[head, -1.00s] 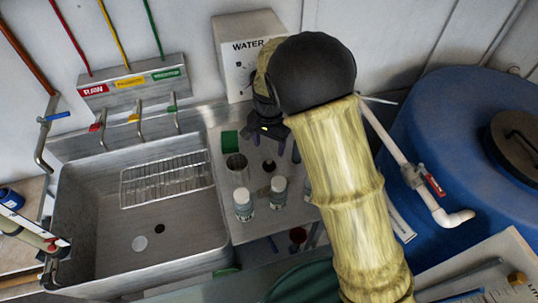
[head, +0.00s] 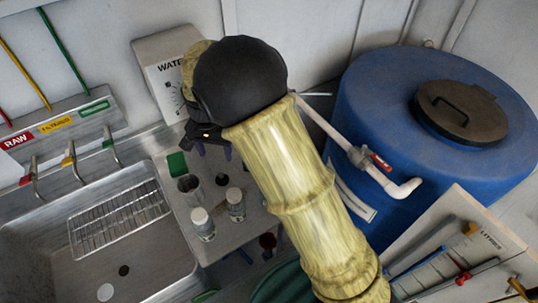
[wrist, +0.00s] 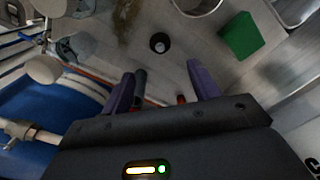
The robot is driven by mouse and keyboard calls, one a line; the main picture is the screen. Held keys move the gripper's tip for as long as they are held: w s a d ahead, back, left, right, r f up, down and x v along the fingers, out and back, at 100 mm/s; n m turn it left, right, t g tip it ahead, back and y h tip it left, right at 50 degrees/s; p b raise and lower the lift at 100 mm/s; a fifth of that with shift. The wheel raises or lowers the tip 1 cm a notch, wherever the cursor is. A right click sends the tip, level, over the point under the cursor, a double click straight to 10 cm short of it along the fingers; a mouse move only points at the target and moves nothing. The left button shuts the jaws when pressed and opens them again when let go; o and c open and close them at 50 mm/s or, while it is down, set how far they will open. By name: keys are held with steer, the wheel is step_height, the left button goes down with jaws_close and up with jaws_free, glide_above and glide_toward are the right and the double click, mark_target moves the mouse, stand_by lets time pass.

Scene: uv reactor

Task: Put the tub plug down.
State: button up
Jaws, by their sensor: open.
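A small black round piece with a lighter centre, which looks like the tub plug (wrist: 160,42), stands on the steel counter in the wrist view. It also shows as a dark spot beside the metal cup in the head view (head: 222,180). My gripper (wrist: 160,76) has its two purple fingers spread with a wide gap, and the plug lies beyond the tips, apart from them. In the head view my gripper (head: 214,150) hangs over the back of the counter, partly hidden by my arm.
A green block (head: 177,164), a metal cup (head: 188,188) and white-capped bottles (head: 203,226) stand close around the plug. The steel sink (head: 150,255) with a wire rack is left. A WATER box (head: 160,70) is behind; a blue barrel (head: 375,100) and white pipe (head: 335,140) are right.

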steer(key=shift+d, duration=0.15)
steer(key=s+d+r+n+t, duration=0.1)
steer(key=s+d+r, duration=0.15)
steer(key=d, duration=0.85)
steer(key=s+d+r+t, duration=0.1)
steer(key=s+d+r, duration=0.15)
steer(key=d, duration=0.85)
steer(key=s+d+n, duration=0.1)
steer(key=s+d, duration=0.5)
steer(key=s, duration=0.2)
steer(key=shift+d+f+n+t, duration=0.2)
steer(key=shift+d+n+t, duration=0.1)
steer(key=shift+d, duration=0.1)
steer(key=shift+w, duration=0.1)
